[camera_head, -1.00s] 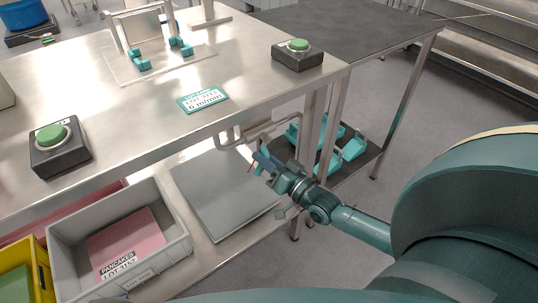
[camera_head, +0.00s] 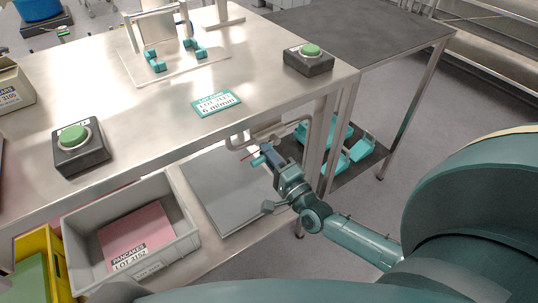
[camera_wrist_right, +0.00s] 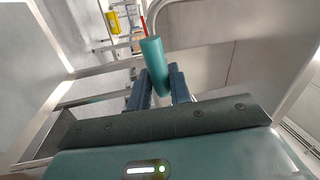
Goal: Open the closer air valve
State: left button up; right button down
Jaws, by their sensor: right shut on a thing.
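A teal cylinder (camera_head: 258,161), which looks like a valve handle, sits by the grey pipe (camera_head: 235,143) under the front edge of the steel table. A thin red part (camera_head: 248,156) shows beside it. My right gripper (camera_head: 268,154) is at this cylinder. In the right wrist view, the cylinder (camera_wrist_right: 153,62) stands tilted between the two dark blue fingers (camera_wrist_right: 156,85), which are shut on it. A red strip (camera_wrist_right: 143,25) shows just behind it. The valve body is hidden, and I cannot tell how far it is turned. My left gripper is not in view.
The steel table (camera_head: 150,115) carries two green push buttons (camera_head: 73,136) (camera_head: 310,51) and a lot sign (camera_head: 216,102). A grey crate (camera_head: 72,222) stands lower left. A dark side table (camera_head: 345,35) is at the right, with teal parts below. Open floor (camera_head: 440,120) lies right.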

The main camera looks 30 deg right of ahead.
jog(key=shift+a+r+m, duration=0.15)
jog(key=shift+r+m, duration=0.25)
jog(key=shift+m, duration=0.3)
jog(key=shift+r+h, duration=0.1)
jog(key=shift+h, duration=0.3)
jog(key=c, duration=1.4)
grip_release()
jog(key=shift+s+f, duration=0.2)
jog(key=shift+s, duration=0.05)
jog(key=s+d+f, duration=0.1)
jog(key=s+f, duration=0.1)
jog(key=s, duration=1)
jog(key=shift+s+f, duration=0.15)
jog(key=shift+d, duration=0.1)
